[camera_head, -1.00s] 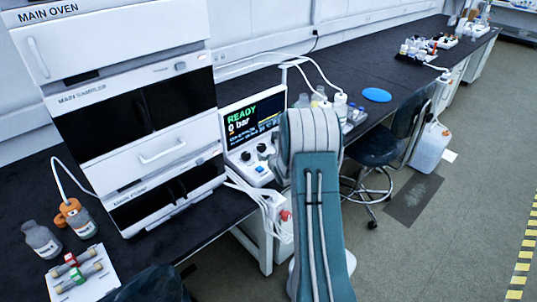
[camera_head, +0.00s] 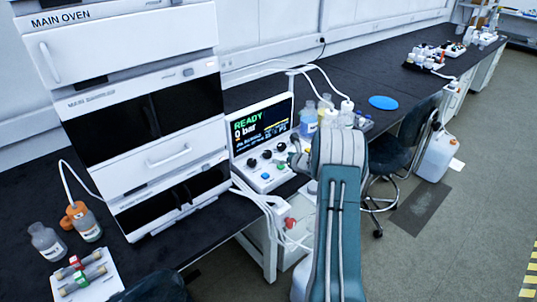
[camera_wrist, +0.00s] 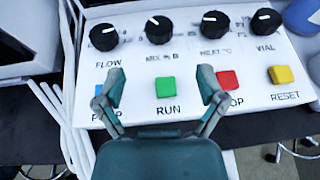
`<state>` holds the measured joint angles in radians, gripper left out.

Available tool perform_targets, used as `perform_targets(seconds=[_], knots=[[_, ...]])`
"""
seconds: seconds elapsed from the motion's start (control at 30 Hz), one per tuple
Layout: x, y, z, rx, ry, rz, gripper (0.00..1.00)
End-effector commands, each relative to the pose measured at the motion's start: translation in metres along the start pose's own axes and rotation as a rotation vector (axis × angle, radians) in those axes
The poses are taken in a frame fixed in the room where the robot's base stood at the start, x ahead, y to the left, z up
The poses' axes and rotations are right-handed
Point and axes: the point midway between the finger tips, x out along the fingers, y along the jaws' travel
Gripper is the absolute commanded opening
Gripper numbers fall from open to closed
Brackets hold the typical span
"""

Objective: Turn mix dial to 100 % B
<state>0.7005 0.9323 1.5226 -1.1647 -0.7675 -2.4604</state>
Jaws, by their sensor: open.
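The mix dial (camera_wrist: 158,30), a black knob labelled MIX % B, is second from left in the panel's top row in the wrist view. Its white mark points up and slightly left. The white control panel (camera_wrist: 135,68) fills much of this view; its sloped face (camera_head: 262,182) also shows in the head view below a screen. My gripper (camera_wrist: 162,84) is open and empty. Its fingertips appear on either side of the green RUN button (camera_wrist: 166,88), below the mix dial in the picture and apart from it. My arm mostly hides the gripper in the head view.
The flow dial (camera_wrist: 104,37) and heat dial (camera_wrist: 215,25) flank the mix dial; the vial dial (camera_wrist: 266,21) is farther right. A yellow RESET button (camera_wrist: 281,74) is at right. Bottles (camera_head: 308,118) stand behind the panel. White tubes (camera_wrist: 62,120) run along its left side.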

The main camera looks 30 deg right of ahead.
Motion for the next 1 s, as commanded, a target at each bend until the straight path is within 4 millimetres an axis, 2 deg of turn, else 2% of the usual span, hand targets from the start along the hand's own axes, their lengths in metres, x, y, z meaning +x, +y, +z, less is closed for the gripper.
perform_targets(seconds=[0.2,0.5,0.7,1.0], knots=[[0.038,0.001,-0.001,0.0,0.0,0.002,0.89],[0.082,0.001,-0.001,-0.001,-0.001,0.001,0.89],[0.096,0.0,-0.001,0.001,0.0,-0.001,0.89],[0.099,0.0,0.0,0.001,0.0,-0.001,0.89]])
